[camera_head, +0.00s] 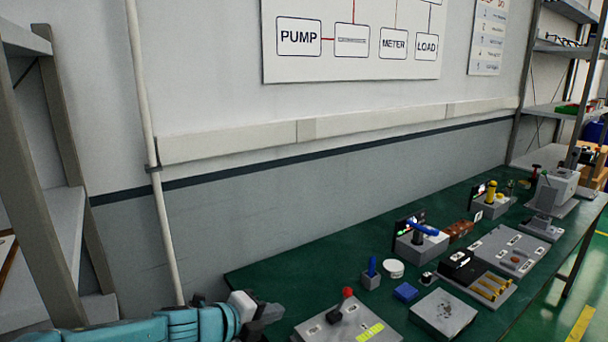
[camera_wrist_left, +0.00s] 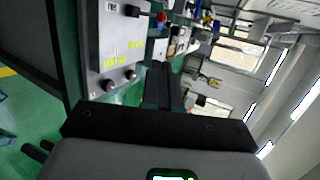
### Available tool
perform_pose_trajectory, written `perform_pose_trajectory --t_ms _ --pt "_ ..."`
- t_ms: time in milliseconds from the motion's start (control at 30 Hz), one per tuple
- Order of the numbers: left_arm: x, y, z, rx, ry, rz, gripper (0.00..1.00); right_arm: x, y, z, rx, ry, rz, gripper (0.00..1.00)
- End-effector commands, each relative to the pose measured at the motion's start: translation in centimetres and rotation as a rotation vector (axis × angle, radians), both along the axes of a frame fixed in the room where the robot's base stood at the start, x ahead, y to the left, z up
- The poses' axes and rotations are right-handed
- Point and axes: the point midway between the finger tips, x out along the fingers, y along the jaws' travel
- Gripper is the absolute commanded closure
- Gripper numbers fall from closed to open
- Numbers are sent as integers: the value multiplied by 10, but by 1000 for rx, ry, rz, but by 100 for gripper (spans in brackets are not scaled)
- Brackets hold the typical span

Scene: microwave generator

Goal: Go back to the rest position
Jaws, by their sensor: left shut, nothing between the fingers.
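My left gripper (camera_head: 267,311) is at the bottom of the head view, at the near left end of the green workbench (camera_head: 300,272). Its teal arm comes in from the lower left. In the left wrist view the dark fingers (camera_wrist_left: 164,88) are together with nothing between them. A grey control box (camera_head: 340,322) with a red-knobbed lever stands just right of the gripper, apart from it. The box also shows in the left wrist view (camera_wrist_left: 112,50), on the left. My right gripper is in neither view.
A blue-handled device (camera_head: 417,240), a white round piece (camera_head: 393,268), a blue block (camera_head: 405,291) and a grey plate (camera_head: 443,313) stand on the bench. A metal shelf (camera_head: 45,190) stands at left. A vertical pipe (camera_head: 160,180) runs down the wall behind the gripper.

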Motion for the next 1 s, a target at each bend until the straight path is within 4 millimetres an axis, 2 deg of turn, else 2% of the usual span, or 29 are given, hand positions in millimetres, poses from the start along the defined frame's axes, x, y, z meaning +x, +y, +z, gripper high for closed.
perform_pose_trajectory --t_ms 67,100,267,433,567,667,767,800,900,1000 --pt "0 0 0 0 0 0 100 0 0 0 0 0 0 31" --pt "3 9 -14 3 25 18 100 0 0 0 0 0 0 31" --pt "-1 16 -62 1 126 35 100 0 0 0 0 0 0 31" --pt "-19 18 -118 -55 285 91 100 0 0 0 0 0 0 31" --pt "-43 20 -169 -145 470 190 100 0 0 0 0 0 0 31" --pt "-76 22 -217 -256 685 335 100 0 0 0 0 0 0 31" --pt "-130 25 -275 -409 990 594 100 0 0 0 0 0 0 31" --pt "-156 26 -295 -474 1121 732 100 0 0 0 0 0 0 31" --pt "-218 32 -332 -609 1396 1104 100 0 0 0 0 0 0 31" --pt "-271 38 -350 -702 1567 1467 100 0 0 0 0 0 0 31"
